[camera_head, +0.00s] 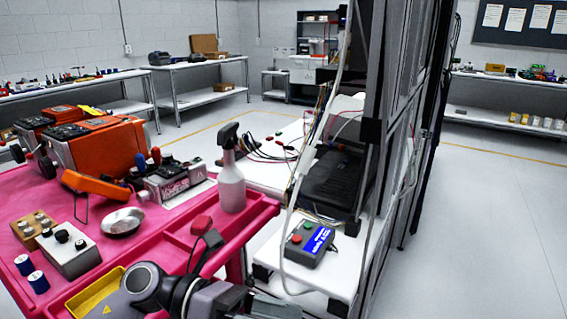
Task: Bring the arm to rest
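My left arm (185,294) comes in along the bottom edge, in front of the pink cart. It is grey and black, and its far end points right. What seems to be my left gripper (283,306) is at the bottom edge, largely cut off, below the small control box. I cannot see its fingertips or whether it holds anything. My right gripper is not in view. The control box (309,244), with a blue screen and red and green buttons, sits on a white shelf near the metal frame.
The pink cart (262,212) carries orange machines (105,145), a spray bottle (231,175), a metal bowl (122,222), a yellow tray (95,293) and blue spools. A tall metal frame (395,130) stands right of the white bench. The floor at the right is clear.

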